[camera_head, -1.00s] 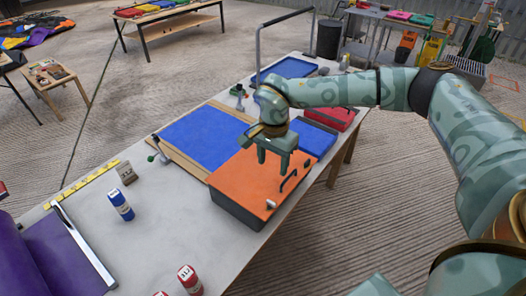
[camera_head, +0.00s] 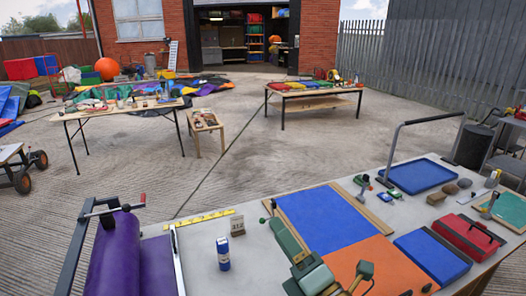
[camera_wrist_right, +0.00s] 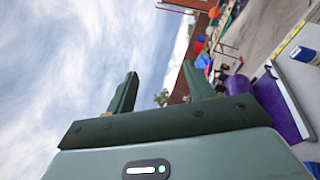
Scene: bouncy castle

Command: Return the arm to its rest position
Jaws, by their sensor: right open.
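My right gripper (camera_head: 318,246) shows at the bottom of the head view, in front of the blue panel (camera_head: 325,217) and orange panel (camera_head: 372,262) on the work table. In the right wrist view its two dark green fingers (camera_wrist_right: 158,88) stand wide apart with only sky and distant yard between them. It is open and empty. Most of my right arm is below the picture. My left gripper is not in view.
The grey table (camera_head: 200,250) carries a purple roll (camera_head: 117,255), a blue bottle (camera_head: 223,253), a grey block (camera_head: 237,225), a blue tray (camera_head: 417,176), a blue bin (camera_head: 432,256) and a red box (camera_head: 467,234). Open concrete (camera_head: 240,165) lies beyond.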

